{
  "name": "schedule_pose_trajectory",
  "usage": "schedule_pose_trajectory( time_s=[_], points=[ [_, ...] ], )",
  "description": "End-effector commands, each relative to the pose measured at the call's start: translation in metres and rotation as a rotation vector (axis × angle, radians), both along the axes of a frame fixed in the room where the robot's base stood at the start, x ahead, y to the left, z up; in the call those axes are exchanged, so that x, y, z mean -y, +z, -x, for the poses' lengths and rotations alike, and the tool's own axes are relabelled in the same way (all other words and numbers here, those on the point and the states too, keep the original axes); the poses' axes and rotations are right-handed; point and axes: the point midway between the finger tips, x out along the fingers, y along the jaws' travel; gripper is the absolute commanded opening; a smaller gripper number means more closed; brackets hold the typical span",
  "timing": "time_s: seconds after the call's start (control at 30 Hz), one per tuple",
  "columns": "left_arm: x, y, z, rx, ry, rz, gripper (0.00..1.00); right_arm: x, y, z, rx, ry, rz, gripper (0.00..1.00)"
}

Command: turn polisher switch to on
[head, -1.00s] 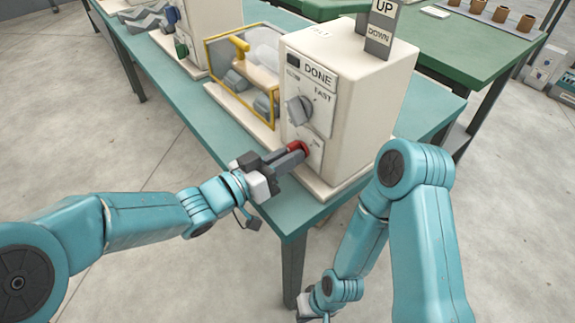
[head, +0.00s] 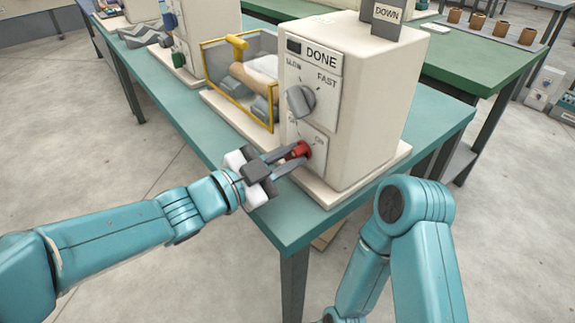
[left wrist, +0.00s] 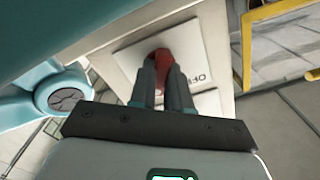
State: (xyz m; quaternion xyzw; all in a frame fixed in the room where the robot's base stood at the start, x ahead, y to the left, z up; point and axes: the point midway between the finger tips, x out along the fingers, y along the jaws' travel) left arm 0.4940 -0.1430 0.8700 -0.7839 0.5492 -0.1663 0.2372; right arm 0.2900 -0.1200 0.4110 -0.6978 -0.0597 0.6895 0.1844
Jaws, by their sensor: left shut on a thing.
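The polisher (head: 352,120) is a cream box on the teal table, with a DONE plate, a grey SLOW–FAST knob (head: 301,100) and a red switch (head: 302,149) low on its front. My left gripper (head: 291,158) is shut on the red switch, with one finger on either side of it. In the left wrist view the red switch (left wrist: 161,56) shows between the fingertips, in front of a white plate with OFF lettering on its right. The fingers partly hide the switch. My right gripper is out of view; only my right arm shows at the lower right.
A yellow-framed clear guard (head: 240,80) stands left of the polisher on the same base. The teal table's (head: 290,228) front corner is bare. More machines stand farther back on the left, and a green table (head: 460,65) stands behind.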

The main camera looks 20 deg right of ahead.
Motion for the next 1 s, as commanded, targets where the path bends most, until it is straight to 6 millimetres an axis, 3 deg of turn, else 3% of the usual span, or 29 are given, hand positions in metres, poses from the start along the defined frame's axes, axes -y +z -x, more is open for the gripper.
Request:
schedule_pose_trajectory(
  time_s=[0.23, 0.83, 0.87, 0.9, 1.0],
  points=[
    [0.0001, -0.0018, 0.0002, 0.087, 0.0, -0.033, 0.0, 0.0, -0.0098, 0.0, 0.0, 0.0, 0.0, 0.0],
    [0.0, -0.0007, 0.0001, 0.121, -0.001, -0.046, 0.0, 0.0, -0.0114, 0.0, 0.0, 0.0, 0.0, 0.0],
    [0.0, -0.0007, 0.0001, 0.121, -0.001, -0.046, 0.27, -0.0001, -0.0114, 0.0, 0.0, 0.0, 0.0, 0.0],
    [0.0, -0.0007, 0.0001, 0.12, -0.001, -0.046, 0.4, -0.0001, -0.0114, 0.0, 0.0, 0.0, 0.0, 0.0],
    [0.0, -0.0006, 0.0001, 0.119, 0.0, -0.045, 0.43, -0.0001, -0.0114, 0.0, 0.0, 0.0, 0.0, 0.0]
  ],
)
